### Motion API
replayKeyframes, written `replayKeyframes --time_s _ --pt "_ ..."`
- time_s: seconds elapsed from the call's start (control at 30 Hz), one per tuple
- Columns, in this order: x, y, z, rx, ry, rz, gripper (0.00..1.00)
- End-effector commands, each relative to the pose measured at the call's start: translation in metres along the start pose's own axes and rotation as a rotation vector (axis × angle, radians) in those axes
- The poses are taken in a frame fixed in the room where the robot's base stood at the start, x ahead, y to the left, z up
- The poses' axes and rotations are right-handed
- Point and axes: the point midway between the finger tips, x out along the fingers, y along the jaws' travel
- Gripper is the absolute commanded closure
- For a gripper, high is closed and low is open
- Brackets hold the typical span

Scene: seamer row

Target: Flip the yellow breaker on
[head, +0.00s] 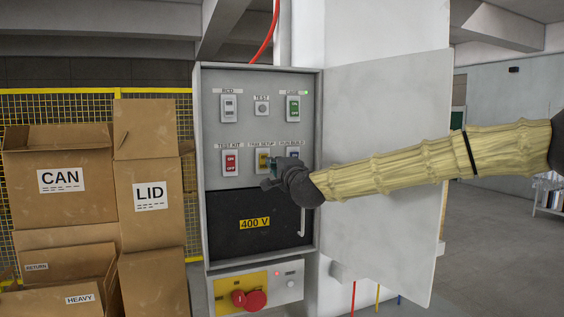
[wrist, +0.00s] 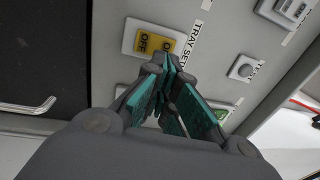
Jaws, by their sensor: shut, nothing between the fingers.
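The yellow breaker (head: 262,158) sits in a white plate in the lower row of the grey panel, between a red and a blue breaker. In the wrist view the yellow breaker (wrist: 146,42) shows OFF lettering; which way its rocker is tipped I cannot tell. My gripper (head: 271,168) is in front of the panel at the yellow breaker's lower right and partly covers it and the blue one. In the wrist view my gripper (wrist: 170,62) has its teal-padded fingers closed with nothing between them. The tips overlap the breaker's edge; whether they touch it is unclear.
The red breaker (head: 231,162) is left, the green breaker (head: 293,108) above right. A test button (head: 262,108) is in the upper row. The open cabinet door (head: 385,110) stands right, behind my arm. Cardboard boxes (head: 62,205) stand left. A black 400 V cover (head: 235,235) lies below.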

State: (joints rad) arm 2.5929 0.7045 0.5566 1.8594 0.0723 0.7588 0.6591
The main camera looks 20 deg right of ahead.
Motion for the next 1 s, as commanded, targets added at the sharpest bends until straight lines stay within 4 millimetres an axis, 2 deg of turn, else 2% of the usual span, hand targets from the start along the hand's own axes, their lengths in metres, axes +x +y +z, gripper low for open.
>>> replayKeyframes --time_s 0.1,0.3,1.0 --pt "0.014 -0.002 0.000 0.000 0.000 0.001 1.00" --pt "0.027 -0.001 0.000 0.000 0.000 0.001 1.00" --pt "0.038 0.000 0.001 -0.001 -0.001 0.000 1.00"
